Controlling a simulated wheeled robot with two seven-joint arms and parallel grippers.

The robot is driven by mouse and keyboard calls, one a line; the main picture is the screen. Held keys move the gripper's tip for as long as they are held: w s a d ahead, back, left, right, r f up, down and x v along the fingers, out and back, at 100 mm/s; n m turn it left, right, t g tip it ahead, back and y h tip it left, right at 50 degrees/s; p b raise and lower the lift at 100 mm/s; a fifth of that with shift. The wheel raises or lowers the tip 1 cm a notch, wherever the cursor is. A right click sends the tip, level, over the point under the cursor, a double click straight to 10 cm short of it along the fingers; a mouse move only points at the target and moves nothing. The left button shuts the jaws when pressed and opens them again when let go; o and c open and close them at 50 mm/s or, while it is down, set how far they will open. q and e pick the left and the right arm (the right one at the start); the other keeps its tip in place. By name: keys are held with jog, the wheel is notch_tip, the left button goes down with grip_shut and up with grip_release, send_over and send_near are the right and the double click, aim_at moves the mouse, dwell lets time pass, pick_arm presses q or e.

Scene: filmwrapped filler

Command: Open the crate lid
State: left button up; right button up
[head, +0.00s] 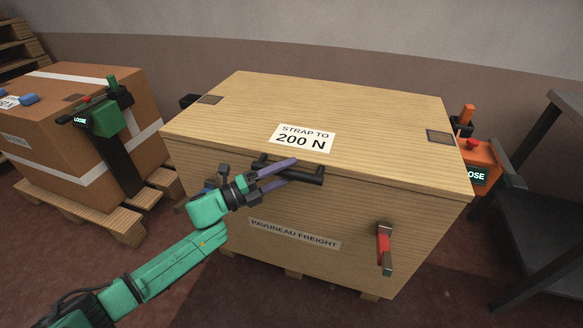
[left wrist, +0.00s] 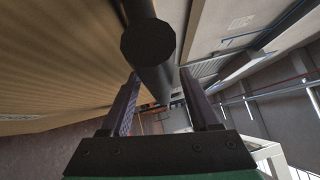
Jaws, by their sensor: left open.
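The wooden crate (head: 350,215) stands in the middle of the head view. Its lid (head: 330,95) lies flat and shut on top, with a label reading "STRAP TO 200 N". A black bar handle (head: 312,176) sits on the front near the lid's edge. My left gripper (head: 290,171) is open at the handle, its purple fingers pointing right. In the left wrist view the handle (left wrist: 149,45) runs between the two fingers of my left gripper (left wrist: 158,92); I cannot tell whether they touch it. My right gripper is not in view.
A red-and-metal latch (head: 384,248) is on the crate's front right. A strapped cardboard box (head: 50,130) with a green tensioner (head: 108,120) stands on a pallet at left. An orange tensioner (head: 478,160) is at the right, beside a dark metal shelf (head: 545,180).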

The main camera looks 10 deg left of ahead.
pick_arm(q)
grip_shut()
dwell(1.3)
